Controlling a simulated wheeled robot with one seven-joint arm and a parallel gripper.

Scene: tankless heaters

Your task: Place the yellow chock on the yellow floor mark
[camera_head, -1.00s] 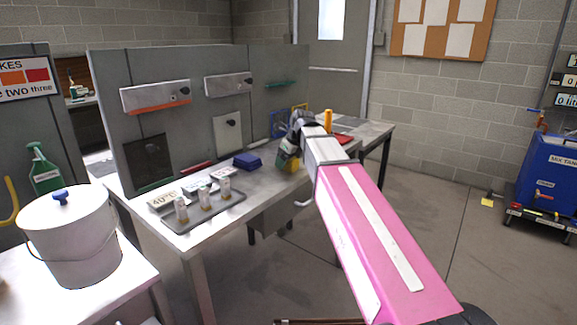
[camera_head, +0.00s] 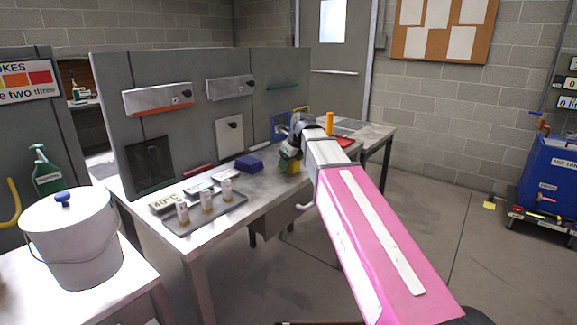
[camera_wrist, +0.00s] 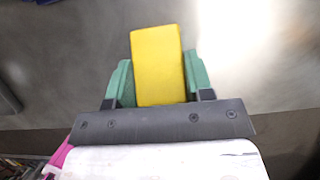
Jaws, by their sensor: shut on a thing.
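My gripper (camera_wrist: 159,82) is shut on the yellow chock (camera_wrist: 157,65), with a green finger pad on each side of it in the wrist view. In the head view my gripper (camera_head: 290,161) shows small in front of the grey bench, mostly hidden by my wrist; the chock is hard to make out there. The yellow floor mark (camera_head: 489,205) looks like a small yellow patch on the floor at the right, left of the blue tank and well apart from my gripper.
The steel bench (camera_head: 262,205) carries a tray (camera_head: 217,217) with several small bottles and a blue block (camera_head: 249,163). A white bucket (camera_head: 73,245) stands at lower left. A blue tank (camera_head: 548,180) sits on a low cart at right. The floor between bench and tank is clear.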

